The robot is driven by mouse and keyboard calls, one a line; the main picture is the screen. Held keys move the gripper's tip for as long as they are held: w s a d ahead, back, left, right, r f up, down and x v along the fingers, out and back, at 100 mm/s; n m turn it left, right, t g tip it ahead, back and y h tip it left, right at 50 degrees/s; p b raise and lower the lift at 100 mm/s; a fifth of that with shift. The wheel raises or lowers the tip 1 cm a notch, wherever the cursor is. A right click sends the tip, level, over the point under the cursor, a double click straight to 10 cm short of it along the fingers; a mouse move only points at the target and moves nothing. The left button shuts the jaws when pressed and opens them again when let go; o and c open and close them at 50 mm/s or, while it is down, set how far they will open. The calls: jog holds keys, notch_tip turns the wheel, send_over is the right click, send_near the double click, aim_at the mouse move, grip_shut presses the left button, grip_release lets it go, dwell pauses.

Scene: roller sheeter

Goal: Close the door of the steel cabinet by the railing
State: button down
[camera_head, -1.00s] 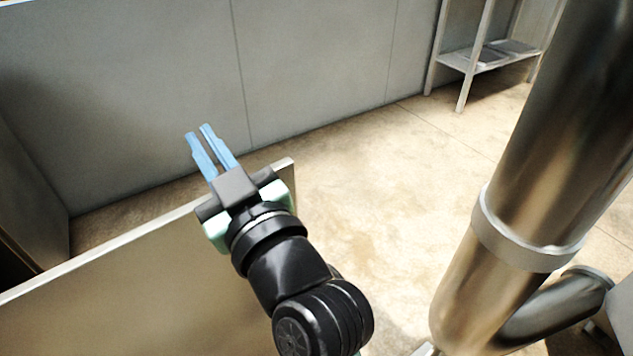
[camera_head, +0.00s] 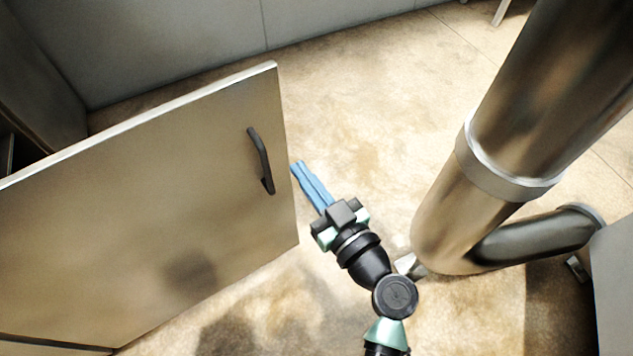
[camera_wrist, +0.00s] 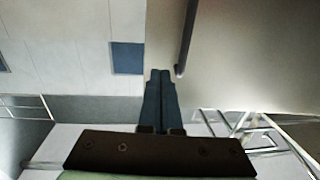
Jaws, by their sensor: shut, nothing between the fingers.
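The cabinet door (camera_head: 150,220) stands open in the head view, a flat steel panel reaching from the left edge to the middle. Its black bar handle (camera_head: 260,160) is near the free edge, on the face toward me. My gripper (camera_head: 298,168) has blue fingers, shut and empty. It appears just right of the door's free edge, near the handle; I cannot tell whether it touches. In the wrist view the shut fingers (camera_wrist: 160,78) point up beside the door panel (camera_wrist: 250,55) and its dark handle (camera_wrist: 187,38). The cabinet body (camera_head: 35,80) shows only in part at the far left.
A thick metal pipe (camera_head: 545,100) with a curved branch (camera_head: 530,238) stands right of my arm. A grey wall (camera_head: 160,40) runs behind the door. The floor (camera_head: 370,120) between door and pipe is clear. Metal rails (camera_wrist: 245,130) show in the wrist view.

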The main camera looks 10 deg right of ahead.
aim_at(271, 130)
jog(key=x, duration=0.8)
jog(key=shift+w, duration=0.3)
